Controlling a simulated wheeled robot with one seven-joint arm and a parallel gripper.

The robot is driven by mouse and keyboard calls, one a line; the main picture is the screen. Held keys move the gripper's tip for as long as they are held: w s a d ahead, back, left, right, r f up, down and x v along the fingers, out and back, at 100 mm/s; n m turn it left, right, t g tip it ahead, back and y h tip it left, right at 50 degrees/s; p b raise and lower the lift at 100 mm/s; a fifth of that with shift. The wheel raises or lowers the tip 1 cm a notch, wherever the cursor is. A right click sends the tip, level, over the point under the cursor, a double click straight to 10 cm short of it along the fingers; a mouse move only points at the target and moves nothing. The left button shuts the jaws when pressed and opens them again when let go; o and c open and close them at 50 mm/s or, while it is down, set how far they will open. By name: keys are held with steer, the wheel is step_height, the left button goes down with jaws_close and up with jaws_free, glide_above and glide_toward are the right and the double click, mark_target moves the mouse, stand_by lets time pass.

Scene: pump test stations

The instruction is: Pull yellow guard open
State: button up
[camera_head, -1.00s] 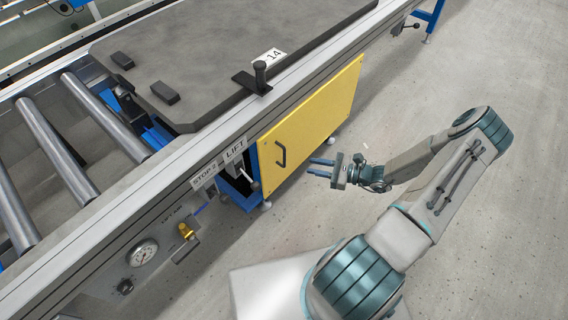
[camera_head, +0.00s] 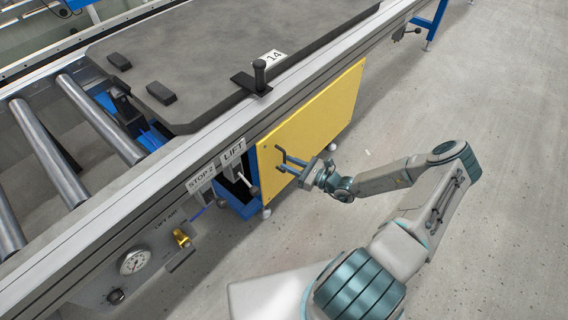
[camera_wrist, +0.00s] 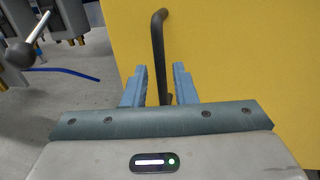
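The yellow guard (camera_head: 318,122) is a flat panel on the side of the conveyor frame, and it looks closed. Its dark bar handle (camera_wrist: 158,48) stands upright on the panel in the wrist view. My gripper (camera_head: 284,160) is at the guard's left part, level with the handle. In the wrist view my gripper (camera_wrist: 160,88) is open, with one blue finger on each side of the handle's lower part. Gaps show between the fingers and the bar. The handle's lower end is hidden behind the gripper body.
A pressure gauge (camera_head: 135,261) and brass valve (camera_head: 182,239) are farther left. The floor (camera_head: 455,100) right of the guard is clear.

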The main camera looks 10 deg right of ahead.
steer(key=shift+x, duration=1.25)
